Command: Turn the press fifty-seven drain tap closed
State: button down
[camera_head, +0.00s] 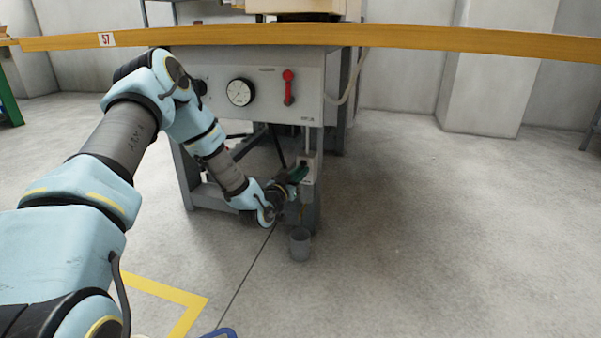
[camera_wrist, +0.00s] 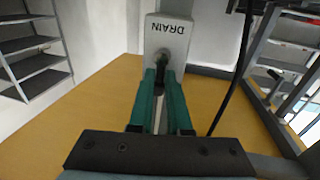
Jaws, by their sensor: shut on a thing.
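The drain tap sits on a light grey block marked DRAIN (camera_wrist: 168,32) in the wrist view. Its dark handle (camera_wrist: 163,70) lies between the green fingers of my gripper (camera_wrist: 163,78), which is shut on it. Most of the handle is hidden by the fingers. In the head view my gripper (camera_head: 297,175) is low at the press's right front leg, against the light block (camera_head: 309,168). The press (camera_head: 262,70) has a grey front panel, and a 57 label (camera_head: 107,40) is on the wooden edge above it.
A grey cup (camera_head: 300,244) stands on the floor below the tap. A round gauge (camera_head: 240,92) and a red lever (camera_head: 288,87) are on the panel above my forearm. A thin dark rod (camera_wrist: 234,70) runs close beside my fingers. The floor to the right is clear.

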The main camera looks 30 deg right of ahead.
jog(key=c, duration=0.9)
grip_release()
jog(key=shift+o, duration=0.2)
jog(key=p+v, duration=0.4)
jog(key=v, duration=0.6)
jog(key=shift+s+a, duration=0.25)
jog(key=shift+a, duration=0.1)
